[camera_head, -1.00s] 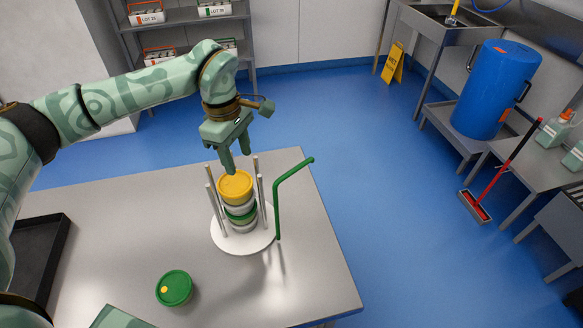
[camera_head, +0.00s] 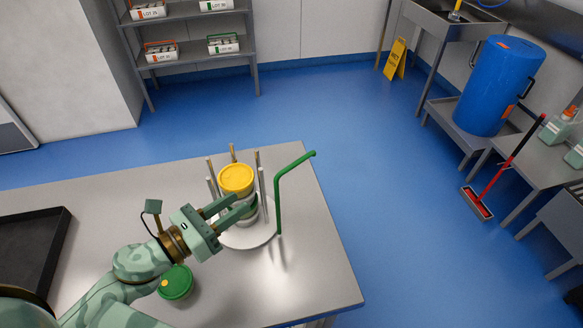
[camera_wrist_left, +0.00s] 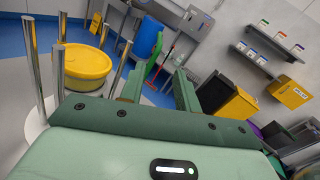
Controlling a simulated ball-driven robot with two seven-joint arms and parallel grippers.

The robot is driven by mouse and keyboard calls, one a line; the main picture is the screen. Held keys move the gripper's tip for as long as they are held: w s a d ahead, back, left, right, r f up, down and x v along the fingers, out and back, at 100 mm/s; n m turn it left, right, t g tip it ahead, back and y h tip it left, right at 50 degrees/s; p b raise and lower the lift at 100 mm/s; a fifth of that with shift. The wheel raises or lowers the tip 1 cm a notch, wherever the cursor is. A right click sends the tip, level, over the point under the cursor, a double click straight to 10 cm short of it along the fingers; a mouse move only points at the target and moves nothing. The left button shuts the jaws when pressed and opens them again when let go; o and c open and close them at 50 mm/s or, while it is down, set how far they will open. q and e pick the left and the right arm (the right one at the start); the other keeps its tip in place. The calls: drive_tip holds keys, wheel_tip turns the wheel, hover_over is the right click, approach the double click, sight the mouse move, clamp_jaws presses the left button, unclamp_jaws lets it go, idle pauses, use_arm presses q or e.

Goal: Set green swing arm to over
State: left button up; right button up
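The green swing arm (camera_head: 279,200) is a bent rod standing at the right edge of the tub carrier's white round base (camera_head: 262,237). Its upper part points up and right, away from the stack. The carrier's metal posts surround stacked tubs, with a yellow-lidded tub (camera_head: 237,178) on top. My left gripper (camera_head: 243,203) is open, its fingers pointing right toward the swing arm from the carrier's near side, partly hiding the stack. In the left wrist view the swing arm (camera_wrist_left: 157,55) shows beyond and between the spread fingers (camera_wrist_left: 158,88). My right gripper is not in view.
A green-lidded tub (camera_head: 176,284) stands on the grey table (camera_head: 310,270) beside my left arm. A black tray (camera_head: 35,245) lies at the table's left. The table's right side is clear. A blue barrel (camera_head: 497,85) stands beyond, at the right.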

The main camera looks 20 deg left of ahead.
sight(283, 172)
use_arm(q)
drive_tip(key=p+x, duration=0.4)
drive_tip(key=x, duration=1.1)
drive_tip(key=shift+w, duration=0.1)
drive_tip(key=shift+w+d, duration=0.25)
drive_tip(key=shift+w, duration=0.2)
